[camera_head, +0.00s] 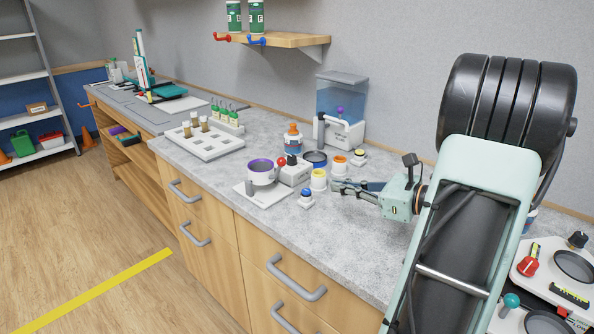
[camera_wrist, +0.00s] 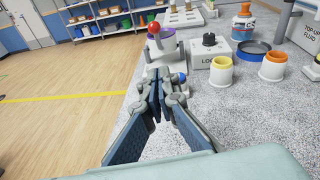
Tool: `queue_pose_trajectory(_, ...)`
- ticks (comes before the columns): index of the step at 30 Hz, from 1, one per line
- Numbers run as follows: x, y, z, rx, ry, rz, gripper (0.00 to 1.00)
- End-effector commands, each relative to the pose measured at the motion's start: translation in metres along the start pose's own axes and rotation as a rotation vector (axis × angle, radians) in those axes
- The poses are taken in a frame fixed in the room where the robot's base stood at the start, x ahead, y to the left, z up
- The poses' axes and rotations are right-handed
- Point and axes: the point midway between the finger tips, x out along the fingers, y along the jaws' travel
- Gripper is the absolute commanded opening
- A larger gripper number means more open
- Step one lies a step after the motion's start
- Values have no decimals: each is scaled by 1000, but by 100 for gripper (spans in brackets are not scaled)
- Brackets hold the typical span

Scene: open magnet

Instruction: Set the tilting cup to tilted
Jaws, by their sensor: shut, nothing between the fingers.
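The tilting cup (camera_head: 262,173) is a white cup with a purple inside, standing on a white base plate (camera_head: 250,197) with a grey post. It looks upright in the head view. A red ball (camera_head: 282,161) shows at its right side.
A small blue-knobbed piece (camera_head: 306,197) stands between gripper and cup. A white box with a black knob (camera_head: 293,173), a yellow-rimmed cup (camera_head: 319,180) and an orange-rimmed cup (camera_head: 339,165) stand close by. A white rack (camera_head: 207,143) is farther left.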

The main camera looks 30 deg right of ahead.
Motion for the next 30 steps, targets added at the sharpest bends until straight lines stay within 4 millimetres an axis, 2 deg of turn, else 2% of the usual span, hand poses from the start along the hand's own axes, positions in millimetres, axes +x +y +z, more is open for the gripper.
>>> queue_pose_trajectory(5,4,0,0,-1,0,2,0)
queue_pose_trajectory(8,14,1,0,-2,0,3,0)
queue_pose_trajectory(21,103,2,0,-2,0,4,0)
queue_pose_trajectory(24,113,1,14,-5,0,2,0)
queue_pose_trajectory(30,126,0,26,-2,1,1,0)
